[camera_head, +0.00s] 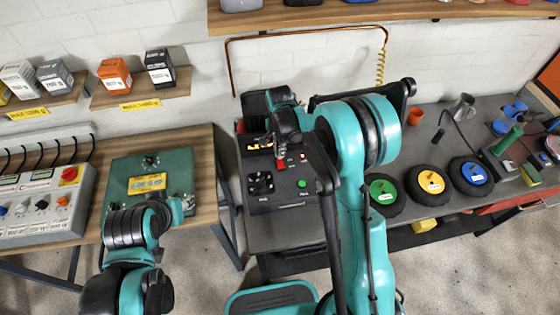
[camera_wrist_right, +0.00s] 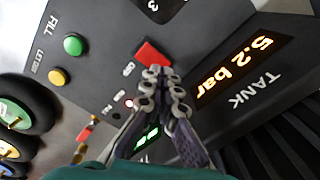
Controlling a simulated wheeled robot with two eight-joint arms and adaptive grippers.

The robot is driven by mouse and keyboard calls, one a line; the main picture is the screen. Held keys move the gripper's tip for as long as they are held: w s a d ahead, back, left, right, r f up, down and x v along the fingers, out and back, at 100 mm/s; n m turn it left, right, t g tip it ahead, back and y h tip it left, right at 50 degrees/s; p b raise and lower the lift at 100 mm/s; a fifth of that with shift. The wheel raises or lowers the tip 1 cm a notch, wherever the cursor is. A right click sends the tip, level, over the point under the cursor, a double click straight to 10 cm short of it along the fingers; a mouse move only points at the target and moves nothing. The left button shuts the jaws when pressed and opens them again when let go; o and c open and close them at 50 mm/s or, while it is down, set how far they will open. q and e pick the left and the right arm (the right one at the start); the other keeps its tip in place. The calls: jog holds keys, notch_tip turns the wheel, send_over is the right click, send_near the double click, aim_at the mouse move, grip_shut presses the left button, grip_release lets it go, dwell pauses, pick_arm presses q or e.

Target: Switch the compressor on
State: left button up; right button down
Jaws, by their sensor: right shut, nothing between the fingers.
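The compressor's dark control panel (camera_head: 265,195) stands on the workbench, left of my right arm in the head view. Its red switch (camera_wrist_right: 152,54) lies just beyond my right gripper's fingertips in the wrist view; it also shows in the head view (camera_head: 281,165). My right gripper (camera_wrist_right: 163,78) is shut and empty, with its tips at the near edge of the switch; I cannot tell whether they touch it. The tank display (camera_wrist_right: 236,70) reads 5.2 bar.
A green button (camera_wrist_right: 73,44) and a yellow button (camera_wrist_right: 58,77) sit on the same panel. Several wheels, one with a yellow hub (camera_head: 431,182), lie on the bench at right. A green box (camera_head: 185,165) and a grey control box (camera_head: 40,205) stand on the left table.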

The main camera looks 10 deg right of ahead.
aim_at(280, 161)
jog(key=shift+r+p, duration=1.2)
jog(key=shift+r, duration=1.1)
jog(key=s+d+r+n+t+b, duration=0.4)
jog(key=s+r+n+b, duration=0.15)
jog(key=s+r, duration=0.45)
jog(key=s+d+f+n+t+b, duration=0.2)
jog(key=s+n, duration=0.4)
jog(key=s, duration=0.6)
jog(key=shift+s+f+t+b, duration=0.25)
jog(key=shift+f+t+b, duration=0.35)
jog(key=shift+f, duration=0.1)
